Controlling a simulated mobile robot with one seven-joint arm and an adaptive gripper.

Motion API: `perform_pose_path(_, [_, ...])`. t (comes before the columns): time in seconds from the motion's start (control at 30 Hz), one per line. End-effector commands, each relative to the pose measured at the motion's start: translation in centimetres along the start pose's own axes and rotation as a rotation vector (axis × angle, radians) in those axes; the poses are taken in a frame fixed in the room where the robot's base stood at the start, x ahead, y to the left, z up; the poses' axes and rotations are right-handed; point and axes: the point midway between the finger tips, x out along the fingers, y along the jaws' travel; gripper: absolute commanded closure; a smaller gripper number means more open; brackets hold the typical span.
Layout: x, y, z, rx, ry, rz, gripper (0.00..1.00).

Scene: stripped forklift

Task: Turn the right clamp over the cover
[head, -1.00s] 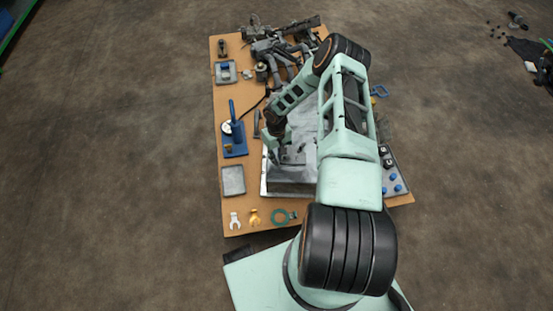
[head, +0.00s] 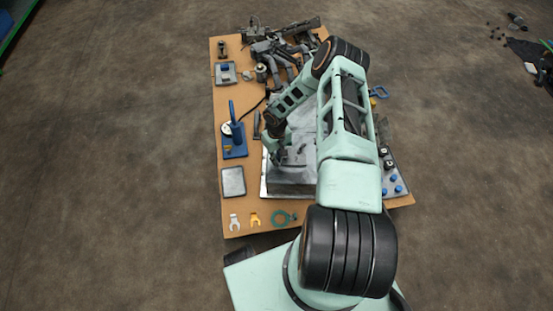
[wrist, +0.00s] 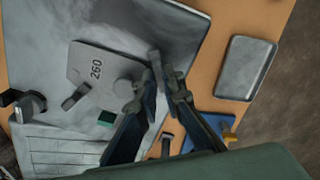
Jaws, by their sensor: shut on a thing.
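The cover is a flat grey plate marked 260 (wrist: 100,82) on a large pale metal housing (wrist: 40,65). A small grey clamp (wrist: 155,60) sits at the cover's right edge in the wrist view. My gripper (wrist: 159,85) is shut on this clamp, its two dark fingers reaching up from below. A second small clamp (wrist: 76,97) lies across the cover's lower left edge. In the head view my gripper (head: 277,156) is low over the left part of the housing (head: 292,187), and my arm hides much of the area.
An empty grey tray (wrist: 245,68) and a blue fixture (wrist: 210,124) stand on the tan board (wrist: 196,85) beside the housing. A dark round knob (wrist: 27,106) rises at the left. Bare board lies between housing and tray.

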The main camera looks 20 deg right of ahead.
Motion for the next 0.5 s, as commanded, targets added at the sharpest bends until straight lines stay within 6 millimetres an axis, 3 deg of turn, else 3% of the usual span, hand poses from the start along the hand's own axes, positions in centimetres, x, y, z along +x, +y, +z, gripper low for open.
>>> perform_pose_path(0.5, [0.2, 0.0, -0.16, -0.399, 0.002, 0.002, 1.0])
